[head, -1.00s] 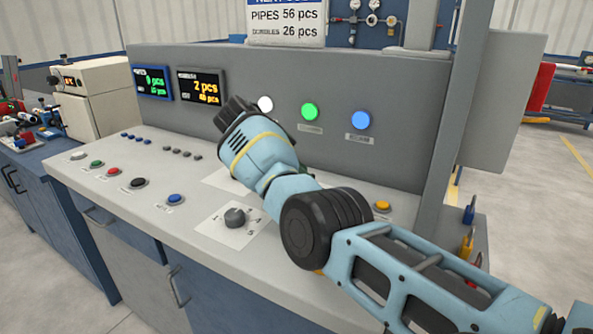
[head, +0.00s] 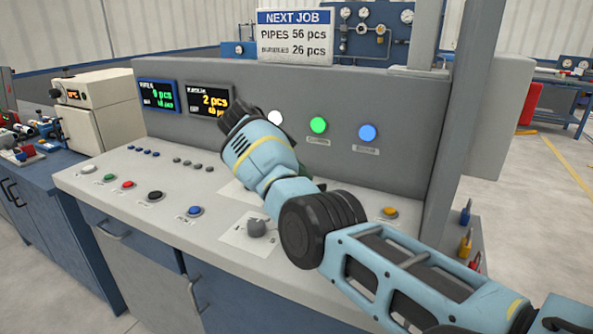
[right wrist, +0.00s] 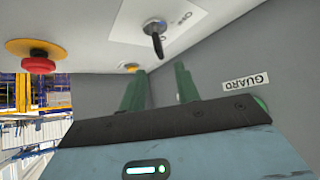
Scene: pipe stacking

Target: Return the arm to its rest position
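My right arm (head: 345,235) comes in from the lower right and reaches over the control console. Its blue wrist (head: 262,158) hides most of the gripper in the head view. In the right wrist view, my right gripper (right wrist: 160,82) shows two green fingers standing apart with nothing between them. They are close to the grey panel beside the GUARD label (right wrist: 246,84). My left arm and left gripper are not in view.
The console (head: 125,205) carries several buttons and a rotary knob (head: 257,228) beneath the arm. Its upright panel (head: 345,165) has two displays and lit buttons. The wrist view shows a red mushroom button (right wrist: 38,65) and a black switch (right wrist: 155,30). Open floor (head: 535,215) lies right.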

